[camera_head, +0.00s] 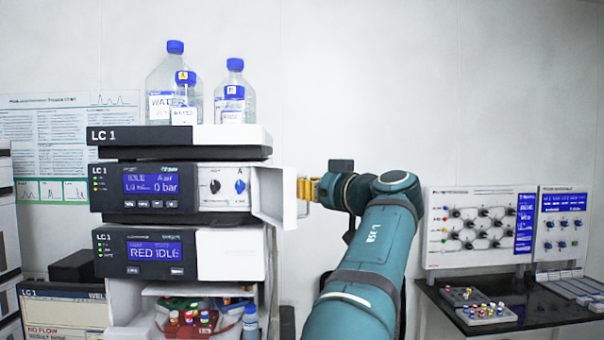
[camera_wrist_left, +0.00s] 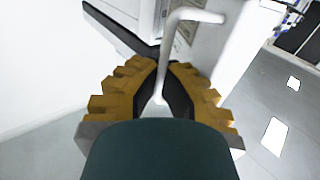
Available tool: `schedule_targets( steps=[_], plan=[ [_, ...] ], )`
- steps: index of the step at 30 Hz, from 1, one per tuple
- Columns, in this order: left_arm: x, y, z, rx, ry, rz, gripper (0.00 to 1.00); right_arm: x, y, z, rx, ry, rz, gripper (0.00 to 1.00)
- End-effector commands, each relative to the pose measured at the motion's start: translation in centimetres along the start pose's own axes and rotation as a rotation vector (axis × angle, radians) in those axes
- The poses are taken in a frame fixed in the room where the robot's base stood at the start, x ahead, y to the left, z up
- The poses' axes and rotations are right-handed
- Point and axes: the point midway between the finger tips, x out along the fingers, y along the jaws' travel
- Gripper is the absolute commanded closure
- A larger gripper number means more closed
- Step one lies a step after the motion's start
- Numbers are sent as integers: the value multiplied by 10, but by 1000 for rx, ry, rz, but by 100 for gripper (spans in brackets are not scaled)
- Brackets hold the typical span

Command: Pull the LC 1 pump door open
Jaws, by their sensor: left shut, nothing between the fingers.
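The LC 1 pump module (camera_head: 150,182) has a blue screen reading IDLE and 0 bar. Its white door (camera_head: 273,197) stands swung open at the right end, baring a panel with a black knob and a blue knob (camera_head: 240,186). My left gripper (camera_head: 305,189), with yellow fingers, is just right of the door. In the left wrist view my gripper (camera_wrist_left: 160,90) is shut. A thin bent white handle (camera_wrist_left: 190,16) runs down in front of the fingertips; I cannot tell whether they touch it. My right gripper is not in view.
Bottles with blue caps (camera_head: 175,85) stand on top of the stack. A lower LC 1 module (camera_head: 180,253) reads RED IDLE, with an open bay of vials below it. A dark bench (camera_head: 540,312) with panels is at the right.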

Motion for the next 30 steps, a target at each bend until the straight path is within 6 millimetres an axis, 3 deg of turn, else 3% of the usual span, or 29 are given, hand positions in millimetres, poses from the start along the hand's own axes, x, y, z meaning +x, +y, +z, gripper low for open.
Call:
schedule_targets(
  steps=[17,20,30],
  plan=[
    [-2,5,2,2,-2,-16,100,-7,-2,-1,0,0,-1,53],
    [-2,5,2,2,-2,-16,80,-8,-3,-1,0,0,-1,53],
    [-3,4,1,2,0,-17,80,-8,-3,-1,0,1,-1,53]
  ],
)
